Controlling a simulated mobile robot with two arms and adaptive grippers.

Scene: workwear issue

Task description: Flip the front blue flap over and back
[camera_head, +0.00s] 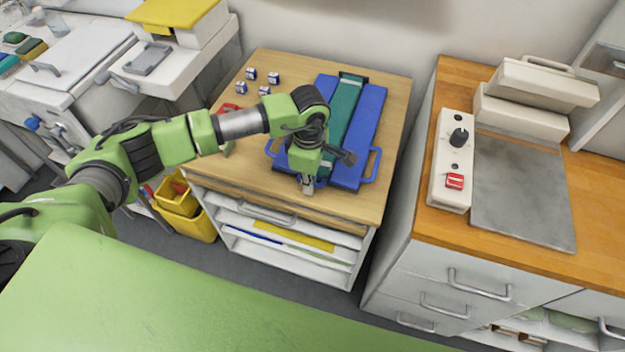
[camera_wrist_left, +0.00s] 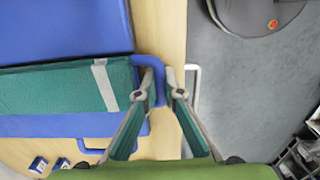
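A blue folding board lies on the wooden top, and its right panel (camera_head: 367,125) has a blue loop handle (camera_head: 375,162). A folded dark green garment (camera_head: 346,108) with a pale band lies lengthwise along its middle. My left gripper (camera_head: 308,186) points down at the board's front edge and hides part of the front flap. In the left wrist view, the fingertips (camera_wrist_left: 161,78) stand close on either side of the front blue handle (camera_wrist_left: 159,92). The gap is narrow; I cannot tell whether they grip it. The board looks flat. My right gripper is not in view.
Several small blue-and-white boxes (camera_head: 251,74) stand at the back left of the wooden top (camera_head: 395,100). A red item (camera_head: 228,108) is partly behind my left arm. A counter with a grey plate (camera_head: 520,190) and a control box (camera_head: 452,160) stands across a gap at right.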

